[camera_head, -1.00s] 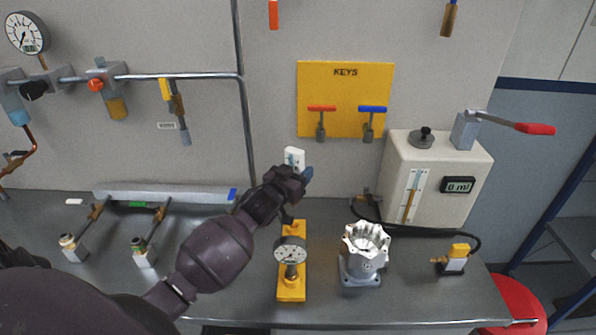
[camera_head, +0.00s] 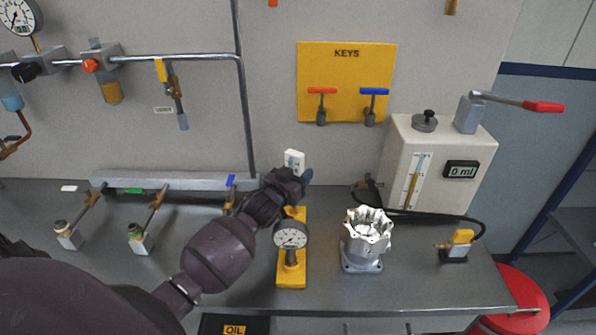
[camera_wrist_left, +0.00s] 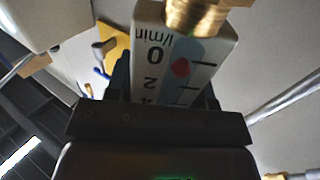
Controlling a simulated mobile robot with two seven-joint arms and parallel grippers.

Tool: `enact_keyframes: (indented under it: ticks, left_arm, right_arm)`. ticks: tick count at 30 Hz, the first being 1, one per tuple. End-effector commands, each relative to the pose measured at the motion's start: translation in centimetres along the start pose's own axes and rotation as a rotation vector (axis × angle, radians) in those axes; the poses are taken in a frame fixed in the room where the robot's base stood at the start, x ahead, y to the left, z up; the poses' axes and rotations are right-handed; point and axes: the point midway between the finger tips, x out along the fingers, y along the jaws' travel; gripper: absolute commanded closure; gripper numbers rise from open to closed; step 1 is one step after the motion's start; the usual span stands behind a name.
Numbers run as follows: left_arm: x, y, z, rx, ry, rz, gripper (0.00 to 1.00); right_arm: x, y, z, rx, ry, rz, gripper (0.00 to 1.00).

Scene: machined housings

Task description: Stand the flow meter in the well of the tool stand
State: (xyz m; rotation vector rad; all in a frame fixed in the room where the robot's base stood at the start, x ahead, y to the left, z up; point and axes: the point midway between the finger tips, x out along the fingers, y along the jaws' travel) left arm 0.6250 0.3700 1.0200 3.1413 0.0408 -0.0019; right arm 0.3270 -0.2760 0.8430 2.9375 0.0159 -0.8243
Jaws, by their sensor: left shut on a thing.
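The flow meter (camera_head: 294,160) is a white block with a blue-edged scale marked l/min. My left gripper (camera_head: 299,178) is shut on it above the back end of the yellow tool stand. In the left wrist view the flow meter (camera_wrist_left: 183,60) sits between the fingers of the gripper (camera_wrist_left: 165,88), with a brass fitting on its far end. The yellow tool stand (camera_head: 291,280) lies on the bench and carries a round dial gauge (camera_head: 291,236) near its front. The stand's back part is mostly hidden by my gripper, and I cannot make out the well. My right gripper is not in view.
A grey machined housing (camera_head: 364,240) stands right of the tool stand. Beyond it are a cream test unit (camera_head: 437,165) with a lever, a hose and a small yellow-topped fitting (camera_head: 458,245). A yellow KEYS board (camera_head: 346,80) hangs behind. Bare bench lies in front of the housing.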

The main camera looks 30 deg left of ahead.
Motion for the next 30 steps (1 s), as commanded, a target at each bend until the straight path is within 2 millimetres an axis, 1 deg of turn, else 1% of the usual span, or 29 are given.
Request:
enact_keyframes:
  ticks: [8,16,30]
  left_arm:
    - [0.01,0.01,0.03,0.000,0.001,0.000,0.79]
    - [0.01,0.02,0.02,0.000,0.001,0.000,0.79]
    - [0.00,0.03,0.03,-0.001,0.001,0.000,0.79]
  right_arm:
    - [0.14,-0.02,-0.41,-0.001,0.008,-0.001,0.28]
    - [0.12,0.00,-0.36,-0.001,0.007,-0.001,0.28]
    - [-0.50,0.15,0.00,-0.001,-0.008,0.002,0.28]
